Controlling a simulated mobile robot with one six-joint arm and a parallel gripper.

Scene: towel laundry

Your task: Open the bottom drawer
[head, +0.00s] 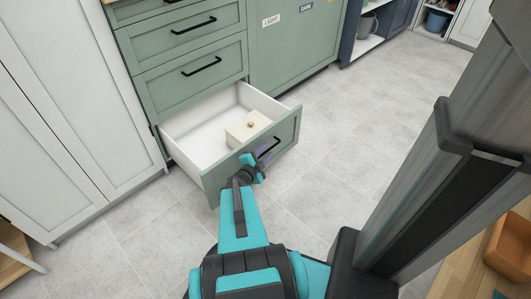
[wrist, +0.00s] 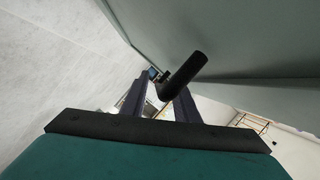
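The bottom drawer (head: 221,177) of the green cabinet stands pulled well out, with its white inside showing. A cream box with a small knob (head: 247,128) sits in it. The drawer's black bar handle (head: 270,146) is on its front panel and shows dark and close in the wrist view (wrist: 187,69). My gripper (head: 257,164) is at the handle, at the left part of it. In the wrist view its two fingers (wrist: 162,99) lie on either side of the bar and look shut on it. The exact contact is partly hidden.
A white cupboard (head: 75,95) stands at the left, and a green panel with LIGHT and DARK labels (head: 297,45) at the right. Grey tiled floor (head: 315,160) is clear around the drawer.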

